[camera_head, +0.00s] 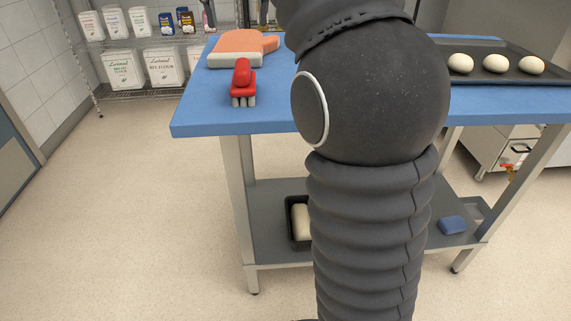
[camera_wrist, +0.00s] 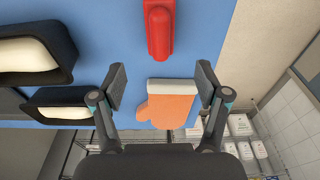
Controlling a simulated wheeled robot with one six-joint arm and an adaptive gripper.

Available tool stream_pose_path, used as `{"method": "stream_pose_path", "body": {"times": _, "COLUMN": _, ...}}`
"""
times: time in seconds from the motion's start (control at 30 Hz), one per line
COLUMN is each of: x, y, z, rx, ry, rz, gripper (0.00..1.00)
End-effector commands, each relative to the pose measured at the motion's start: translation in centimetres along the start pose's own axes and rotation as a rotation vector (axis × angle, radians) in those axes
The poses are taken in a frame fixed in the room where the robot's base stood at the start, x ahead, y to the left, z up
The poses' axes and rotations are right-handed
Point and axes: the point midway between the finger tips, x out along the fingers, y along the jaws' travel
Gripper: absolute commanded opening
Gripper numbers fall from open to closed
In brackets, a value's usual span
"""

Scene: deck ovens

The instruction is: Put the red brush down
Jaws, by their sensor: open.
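The red brush (camera_head: 243,80) rests on the left part of the blue table top (camera_head: 200,115), its pale bristles down, in front of an orange mitt (camera_head: 236,45). In the wrist view the red brush (camera_wrist: 159,30) shows at the top middle, partly cut off by the frame edge. My gripper (camera_wrist: 161,78) is open and empty in the wrist view. Its fingers are spread to either side of the mitt in the picture, and the brush appears beyond the fingertips, not between them. In the head view my arm hides the gripper.
A dark tray (camera_head: 520,74) with several dough balls stands at the right of the table. Two dark tins (camera_wrist: 66,95) with pale contents show left in the wrist view. A wire rack (camera_head: 150,93) with flour bags stands behind. The table's front left corner is clear.

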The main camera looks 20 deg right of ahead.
Motion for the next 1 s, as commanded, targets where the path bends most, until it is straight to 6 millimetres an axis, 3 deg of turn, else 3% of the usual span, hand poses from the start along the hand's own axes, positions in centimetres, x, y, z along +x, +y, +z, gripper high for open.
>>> {"method": "stream_pose_path", "body": {"times": 0.17, "x": 1.3, "y": 0.9, "z": 2.4, "rx": -0.038, "ry": 0.042, "rz": -0.016, "gripper": 0.75}}
{"method": "stream_pose_path", "body": {"times": 0.37, "x": 4.8, "y": 2.2, "z": 6.6, "rx": -0.103, "ry": 0.114, "rz": -0.042, "gripper": 0.75}}
{"method": "stream_pose_path", "body": {"times": 0.77, "x": 15.0, "y": 4.8, "z": 15.9, "rx": -0.215, "ry": 0.253, "rz": -0.078, "gripper": 0.75}}
{"method": "stream_pose_path", "body": {"times": 1.0, "x": 22.4, "y": 6.3, "z": 21.6, "rx": -0.272, "ry": 0.329, "rz": -0.090, "gripper": 0.75}}
